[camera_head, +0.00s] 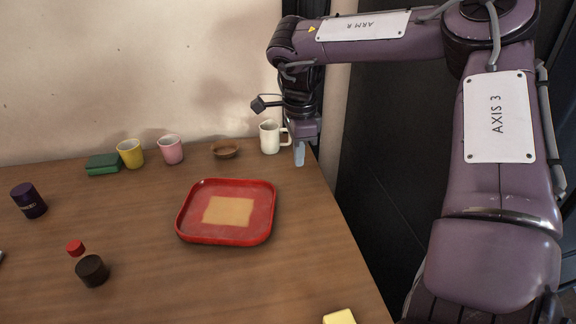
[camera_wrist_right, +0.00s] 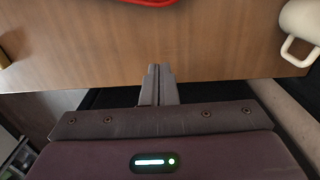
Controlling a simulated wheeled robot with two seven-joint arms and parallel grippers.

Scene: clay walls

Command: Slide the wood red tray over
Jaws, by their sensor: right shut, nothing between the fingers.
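The red tray (camera_head: 256,229) lies flat on the wooden table, right of its middle, with a tan square patch on its floor. Its rim also shows at the top edge of the right wrist view (camera_wrist_right: 150,2). My right gripper (camera_head: 299,155) is shut and empty, pointing down near the table's right edge, beyond the tray and to its right, apart from it. Its closed fingers also show in the right wrist view (camera_wrist_right: 158,72). My left gripper is not in the head view.
A white mug (camera_head: 269,138) stands close by the right gripper. A brown bowl (camera_head: 225,149), pink mug (camera_head: 171,149), yellow mug (camera_head: 130,153) and green block (camera_head: 102,164) line the back. A purple can (camera_head: 29,200), dark bottle (camera_head: 91,269) and yellow block (camera_head: 339,317) stand apart.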

